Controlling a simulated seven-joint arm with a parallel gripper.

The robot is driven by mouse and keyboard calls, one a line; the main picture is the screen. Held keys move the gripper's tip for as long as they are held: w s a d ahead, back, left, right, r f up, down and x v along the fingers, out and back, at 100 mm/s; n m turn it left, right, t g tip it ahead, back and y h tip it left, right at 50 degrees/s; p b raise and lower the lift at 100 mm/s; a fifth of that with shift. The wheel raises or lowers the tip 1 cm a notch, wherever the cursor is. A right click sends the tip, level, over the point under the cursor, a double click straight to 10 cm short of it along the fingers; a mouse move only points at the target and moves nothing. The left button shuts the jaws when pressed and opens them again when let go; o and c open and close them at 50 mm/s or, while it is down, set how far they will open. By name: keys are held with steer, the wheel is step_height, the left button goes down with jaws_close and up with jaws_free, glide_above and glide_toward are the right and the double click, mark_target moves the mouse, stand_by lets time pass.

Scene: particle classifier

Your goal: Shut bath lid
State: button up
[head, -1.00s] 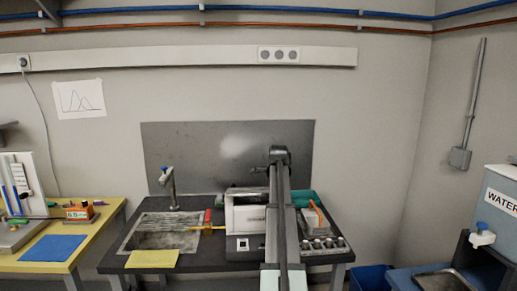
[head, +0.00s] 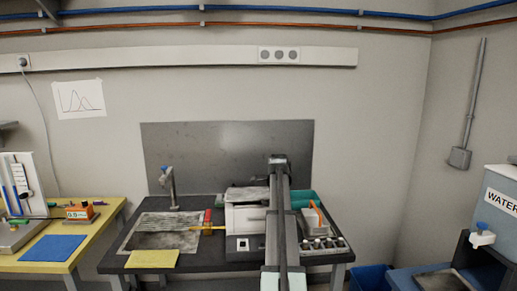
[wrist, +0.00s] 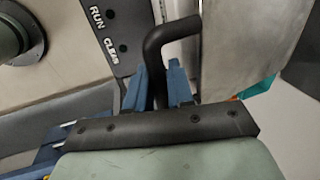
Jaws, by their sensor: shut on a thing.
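The bath is a white box (head: 245,219) on the dark bench in the head view, just left of my arm. Its grey lid (head: 247,194) shows as a slab at the top of the box; whether it lies fully flat and closed I cannot tell. In the wrist view, my gripper (wrist: 157,82) has its blue fingers shut on a bent black handle (wrist: 172,32). A grey metal plate (wrist: 243,50), apparently the lid, is close to the right of the handle. In the head view my arm hides the fingers and handle.
A teal tray (head: 303,198) and a unit with several knobs (head: 322,243) are at the right. The wrist view shows a RUN/CLEAR panel (wrist: 112,38).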

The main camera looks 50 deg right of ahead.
steer(key=shift+s+a+f, duration=0.1)
steer(key=shift+f, duration=0.2)
steer(key=shift+s+a+f, duration=0.1)
steer(key=shift+f, duration=1.9)
steer(key=shift+a, duration=0.1)
steer(key=o, duration=0.6)
steer(key=shift+o, duration=0.2)
steer(key=shift+r, duration=0.2)
steer(key=d+v, duration=0.1)
steer(key=v, duration=0.5)
steer(key=shift+a+r, duration=0.4)
steer(key=shift+a, duration=0.05)
